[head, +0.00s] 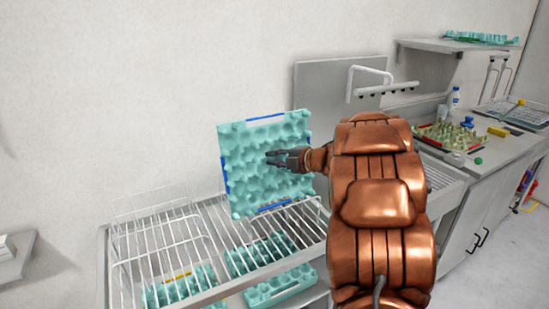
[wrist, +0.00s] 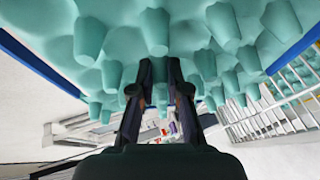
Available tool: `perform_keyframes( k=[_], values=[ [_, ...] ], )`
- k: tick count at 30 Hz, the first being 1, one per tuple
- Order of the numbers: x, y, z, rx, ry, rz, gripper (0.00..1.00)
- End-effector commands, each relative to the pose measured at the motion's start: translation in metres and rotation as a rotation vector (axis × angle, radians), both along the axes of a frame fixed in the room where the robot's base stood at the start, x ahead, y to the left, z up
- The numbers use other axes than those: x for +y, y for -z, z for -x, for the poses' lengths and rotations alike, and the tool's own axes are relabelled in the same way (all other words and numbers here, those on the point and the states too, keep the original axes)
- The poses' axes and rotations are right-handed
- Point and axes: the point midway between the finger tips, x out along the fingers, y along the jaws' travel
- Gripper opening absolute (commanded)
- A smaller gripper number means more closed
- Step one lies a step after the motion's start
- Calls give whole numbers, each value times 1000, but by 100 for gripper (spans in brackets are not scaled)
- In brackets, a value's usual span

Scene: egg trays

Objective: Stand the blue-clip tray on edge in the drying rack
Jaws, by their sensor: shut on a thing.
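The blue-clip tray (head: 262,160) is a teal egg tray with blue clips along its edges. It is held tilted nearly upright above the drying rack. In the wrist view its bumpy underside (wrist: 150,30) fills the top, with blue clips (wrist: 40,65) at the sides. My gripper (head: 275,158) reaches in from the right and is shut on the tray; in the wrist view its two dark fingers (wrist: 160,85) reach up to the tray's cups. The drying rack (head: 160,240) is a white wire frame below and to the left. The tray's lower edge is close to the rack's wires; contact cannot be told.
Other teal trays lie below the rack wires, one with a yellow clip (head: 178,277) and one at the front (head: 280,287). A shelf (head: 440,45) is on the back wall.

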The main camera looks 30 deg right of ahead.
Motion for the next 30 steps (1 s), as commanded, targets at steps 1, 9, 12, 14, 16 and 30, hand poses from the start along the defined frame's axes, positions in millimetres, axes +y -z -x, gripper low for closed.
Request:
perform_keyframes(
  k=[1,9,12,14,16,30],
  values=[
    [0,6,0,0,0,0,0],
    [0,23,0,0,0,1,0],
    [0,30,0,-1,0,1,0],
    [0,33,0,-1,0,1,0],
    [0,38,0,-1,0,1,0],
    [0,67,0,-1,0,0,0]
  ],
)
